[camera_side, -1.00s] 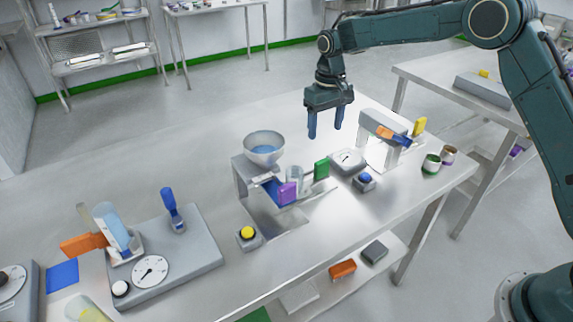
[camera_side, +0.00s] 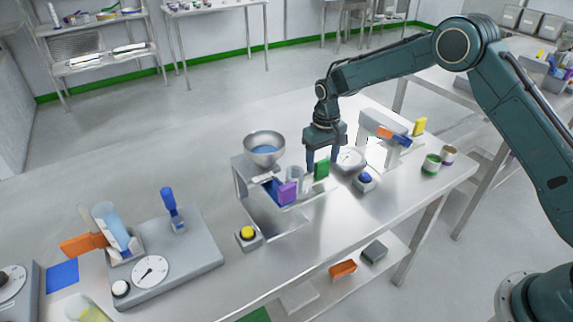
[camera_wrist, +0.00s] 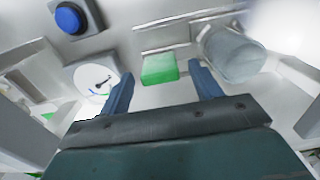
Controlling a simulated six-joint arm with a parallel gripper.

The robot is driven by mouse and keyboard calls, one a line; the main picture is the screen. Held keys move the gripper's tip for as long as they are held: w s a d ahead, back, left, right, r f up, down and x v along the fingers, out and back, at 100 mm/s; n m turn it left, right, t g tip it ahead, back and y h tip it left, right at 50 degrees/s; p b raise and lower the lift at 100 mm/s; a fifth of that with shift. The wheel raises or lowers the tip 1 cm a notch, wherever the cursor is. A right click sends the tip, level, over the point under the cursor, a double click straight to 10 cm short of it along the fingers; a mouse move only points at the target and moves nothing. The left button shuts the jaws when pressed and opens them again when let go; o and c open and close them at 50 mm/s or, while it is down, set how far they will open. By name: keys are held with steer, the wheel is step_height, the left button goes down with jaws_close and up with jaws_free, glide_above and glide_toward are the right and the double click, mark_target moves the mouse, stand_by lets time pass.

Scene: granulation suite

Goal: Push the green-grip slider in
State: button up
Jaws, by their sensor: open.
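The green grip (camera_side: 321,169) of the slider stands upright on the metal bench, right of the small hopper station. My gripper (camera_side: 322,166) is lowered over it, with its blue fingers just behind or around the grip; the side view does not settle which. In the wrist view the green grip (camera_wrist: 159,68) lies between and a little beyond the two open fingertips of my gripper (camera_wrist: 163,82). I see gaps on both sides and no contact. The slider's plate is mostly hidden or hard to make out.
A clear cup (camera_side: 296,178) and a purple block (camera_side: 288,193) are close left of the green grip. A steel bowl (camera_side: 265,148) sits on the stand. A dial (camera_side: 349,160) and a blue button (camera_side: 365,180) are close on the right.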

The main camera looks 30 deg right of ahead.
steer(key=shift+f, duration=1.55)
steer(key=shift+c, duration=0.2)
steer(key=c, duration=1.3)
steer(key=shift+a, duration=2.25)
steer(key=shift+c, duration=0.2)
steer(key=o, duration=1.4)
steer(key=shift+r, duration=0.2)
